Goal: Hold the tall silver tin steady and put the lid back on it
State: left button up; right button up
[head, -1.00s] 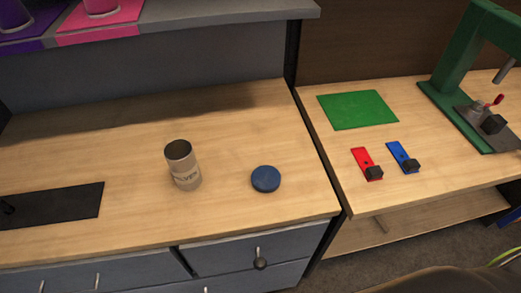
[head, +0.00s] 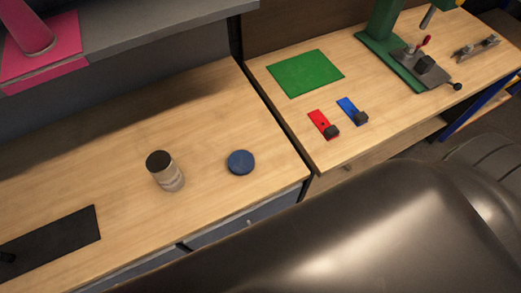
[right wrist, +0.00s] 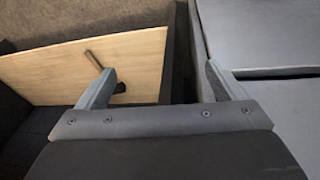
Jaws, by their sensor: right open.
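The tall silver tin (head: 168,176) stands upright and open-topped on the wooden counter in the head view, its dark inside showing. The round blue lid (head: 240,162) lies flat on the counter to the right of the tin, apart from it. My right gripper (right wrist: 160,82) is open and empty in the right wrist view, its two fingers wide apart, with neither tin nor lid in that view. A large dark arm link of mine fills the lower right of the head view. My left gripper is not in view.
A black mat (head: 55,243) lies left of the tin. On the adjoining bench are a green mat (head: 306,73), a red piece (head: 320,122), a blue piece (head: 349,108) and a green press (head: 380,40). A grey shelf (head: 160,35) overhangs the counter's back. Counter around the tin is clear.

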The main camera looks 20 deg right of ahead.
jog(key=w+a+r+m+t+p, duration=0.15)
jog(key=r+p, duration=0.35)
jog(key=r, duration=1.1)
jog(key=w+a+r+m+g+p, duration=0.15)
jog(key=r+p, duration=0.45)
jog(key=r, duration=1.1)
jog(key=w+a+r+m+y, duration=0.3)
jog(key=w+a+r+m, duration=0.1)
jog(key=w+m, duration=0.3)
jog(key=w+a+r+m+g+y, duration=0.1)
jog(key=w+a+r+m, duration=0.3)
jog(key=m, duration=0.6)
jog(key=shift+w+a+r+y+p, duration=0.35)
jog(key=shift+w+a+y, duration=0.6)
jog(key=shift+w, duration=0.55)
jog(key=shift+f, duration=0.15)
send_over(251, 158)
notch_tip(251, 158, down, 11)
jog(key=shift+d+f, duration=0.1)
